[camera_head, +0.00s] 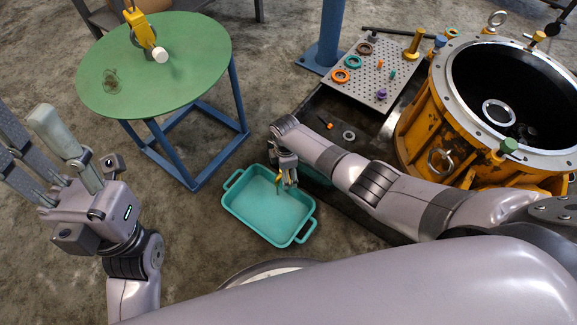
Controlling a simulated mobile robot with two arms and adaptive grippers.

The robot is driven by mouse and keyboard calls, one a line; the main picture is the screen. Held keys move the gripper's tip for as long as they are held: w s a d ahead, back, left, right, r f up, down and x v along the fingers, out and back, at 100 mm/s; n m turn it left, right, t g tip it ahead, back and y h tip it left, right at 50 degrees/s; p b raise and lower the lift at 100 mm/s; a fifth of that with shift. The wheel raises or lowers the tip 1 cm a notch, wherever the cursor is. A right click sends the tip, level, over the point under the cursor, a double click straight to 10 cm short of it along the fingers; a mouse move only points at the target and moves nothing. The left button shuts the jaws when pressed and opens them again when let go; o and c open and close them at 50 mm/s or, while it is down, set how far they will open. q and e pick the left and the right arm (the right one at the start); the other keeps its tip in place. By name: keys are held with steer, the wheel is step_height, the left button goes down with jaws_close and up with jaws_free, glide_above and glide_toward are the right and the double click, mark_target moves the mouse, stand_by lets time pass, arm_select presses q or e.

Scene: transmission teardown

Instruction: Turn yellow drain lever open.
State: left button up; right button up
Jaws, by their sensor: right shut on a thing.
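My right gripper (286,180) reaches down over the teal tray (250,222), near its upper right part.
The orange transmission housing (419,125) stands open at the right. A pegboard (372,77) with rings and pegs lies beside it. A green round table (190,82) holding a yellow tool (140,27) stands at upper left. Bare floor surrounds the tray's left side.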

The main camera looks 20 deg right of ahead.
steer(key=shift+a+r+m, duration=0.1)
steer(key=shift+a+m, duration=0.2)
steer(key=shift+m, duration=0.7)
steer(key=m, duration=0.2)
steer(key=a+m, duration=0.1)
steer(key=m, duration=0.2)
steer(key=w+m, duration=0.1)
steer(key=m, duration=0.2)
steer(key=shift+a+p, duration=0.4)
steer(key=shift+w, duration=0.1)
steer(key=o, duration=1.7)
steer(key=shift+w, duration=0.1)
steer(key=shift+r, duration=3.95)
